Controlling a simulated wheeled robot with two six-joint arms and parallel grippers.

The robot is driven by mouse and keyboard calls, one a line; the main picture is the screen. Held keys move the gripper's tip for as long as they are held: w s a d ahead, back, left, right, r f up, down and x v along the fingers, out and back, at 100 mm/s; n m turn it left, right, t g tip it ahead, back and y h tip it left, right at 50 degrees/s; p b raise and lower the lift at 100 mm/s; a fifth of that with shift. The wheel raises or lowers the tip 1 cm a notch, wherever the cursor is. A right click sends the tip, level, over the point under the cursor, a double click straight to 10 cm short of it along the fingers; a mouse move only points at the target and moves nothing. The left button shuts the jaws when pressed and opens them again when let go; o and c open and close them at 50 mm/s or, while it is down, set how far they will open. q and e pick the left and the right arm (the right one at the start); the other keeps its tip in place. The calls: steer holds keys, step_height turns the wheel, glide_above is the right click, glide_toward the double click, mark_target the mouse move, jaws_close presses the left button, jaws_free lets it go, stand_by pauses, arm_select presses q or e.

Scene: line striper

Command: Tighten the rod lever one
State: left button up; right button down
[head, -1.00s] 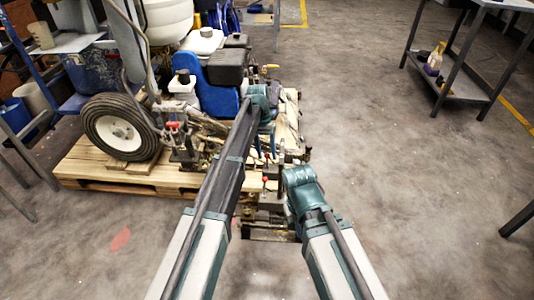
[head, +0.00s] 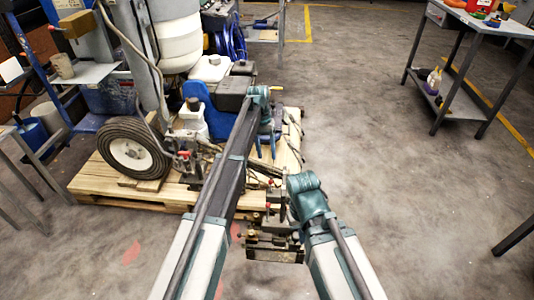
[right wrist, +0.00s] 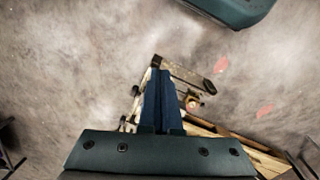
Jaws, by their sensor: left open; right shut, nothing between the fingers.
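The line striper, with a blue body (head: 200,98) and a black-tyred wheel (head: 133,150), stands on a wooden pallet. Small red-knobbed levers show by the wheel (head: 183,155) and at the front assembly (head: 268,205); I cannot tell which is rod lever one. My left gripper (head: 266,146) is open, pointing down over the pallet's right part, and holds nothing visible. My right gripper's fingers are mostly hidden by its arm in the head view.
The pallet (head: 95,180) has free floor in front and to its right. A metal table (head: 465,20) with a lower shelf holding bottles (head: 433,82) stands at the upper right. Table legs (head: 20,165) and a blue bucket (head: 32,132) are at the left.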

arm_select(q)
steer(key=shift+c, duration=0.3)
steer(key=shift+s+a+f, duration=0.1)
steer(key=shift+s+f, duration=0.15)
steer(key=shift+s, duration=0.05)
steer(key=shift+c, duration=1.2)
steer(key=s+f+n+t+b, duration=0.1)
steer(key=s, duration=0.1)
steer(key=s+a+f+n+t+h+b, duration=0.1)
steer(key=s+n, duration=0.1)
steer(key=s+a+f+n+t+b, duration=0.1)
steer(key=s+n+b, duration=0.1)
steer(key=s, duration=0.1)
steer(key=shift+f+t+h, duration=0.3)
steer(key=shift+t+h, duration=0.1)
jaws_close()
steer(key=s+a+n+t+h+b, duration=0.1)
steer(key=s+a+n+t+b, duration=0.2)
steer(key=s+n+t+b, duration=0.5)
steer(key=w+d+f+n+b, duration=0.3)
steer(key=w+d+f+b, duration=0.1)
steer(key=w+f, duration=0.3)
steer(key=shift+w+d+g, duration=0.3)
steer(key=shift+w+d, duration=0.3)
steer(key=shift+w, duration=0.35)
